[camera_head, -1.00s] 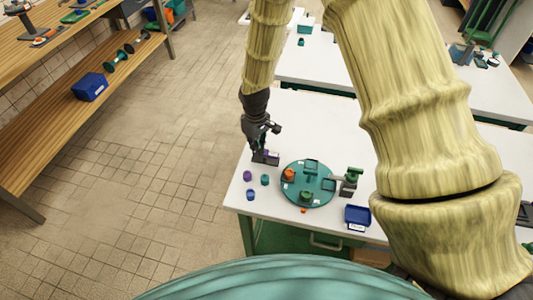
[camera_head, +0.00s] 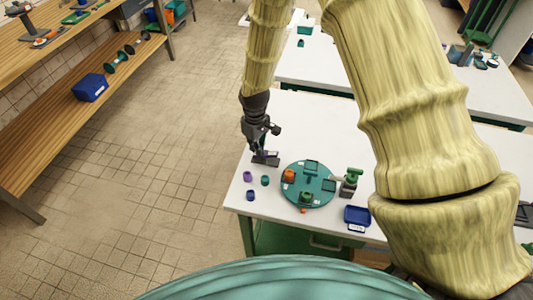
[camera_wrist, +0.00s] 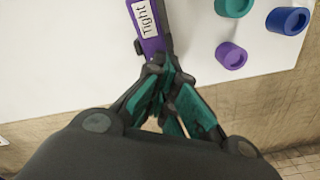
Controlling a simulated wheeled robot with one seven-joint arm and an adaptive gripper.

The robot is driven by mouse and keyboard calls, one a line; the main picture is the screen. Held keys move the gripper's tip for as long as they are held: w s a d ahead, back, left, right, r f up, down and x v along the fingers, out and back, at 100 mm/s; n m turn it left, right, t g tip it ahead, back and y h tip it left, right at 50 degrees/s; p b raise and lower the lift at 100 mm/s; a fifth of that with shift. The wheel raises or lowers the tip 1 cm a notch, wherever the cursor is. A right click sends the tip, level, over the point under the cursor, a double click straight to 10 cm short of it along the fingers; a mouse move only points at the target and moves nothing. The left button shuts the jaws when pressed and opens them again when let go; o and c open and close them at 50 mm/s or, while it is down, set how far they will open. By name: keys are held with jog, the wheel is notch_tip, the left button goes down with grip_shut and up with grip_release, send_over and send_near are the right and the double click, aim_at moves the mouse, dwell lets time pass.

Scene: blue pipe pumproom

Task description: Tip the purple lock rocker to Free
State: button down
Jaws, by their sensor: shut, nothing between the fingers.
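The purple lock rocker (camera_wrist: 152,44) shows in the wrist view at the top middle, on a dark base, with a white label reading "Tight" on its visible end. Its other end is out of the wrist picture. My gripper (camera_wrist: 160,68) is shut and empty, with its fingertips at the near end of the rocker, touching or very close to it; I cannot tell which. In the head view my gripper (camera_head: 259,154) points down over the dark rocker base (camera_head: 266,160) near the table's left edge. The rocker's tilt is too small to read there.
A purple cap (camera_wrist: 231,55), a teal cap (camera_wrist: 234,6) and a blue cap (camera_wrist: 288,19) stand right of the rocker in the wrist view. A round teal board (camera_head: 307,198) and a blue tray (camera_head: 357,215) are on the white table (camera_head: 305,120). The tiled floor lies left.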

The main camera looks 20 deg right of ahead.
jog(key=shift+s+f, duration=0.2)
jog(key=shift+s, duration=0.1)
jog(key=shift+w+r+p, duration=0.15)
jog(key=shift+r+p, duration=0.7)
jog(key=shift+r, duration=0.35)
jog(key=shift+w+r+p, duration=0.1)
jog(key=shift+r+p, duration=0.75)
jog(key=shift+r, duration=0.35)
notch_tip(320, 180, up, 4)
jog(key=shift+f+p, duration=0.1)
jog(key=shift+p, duration=1.1)
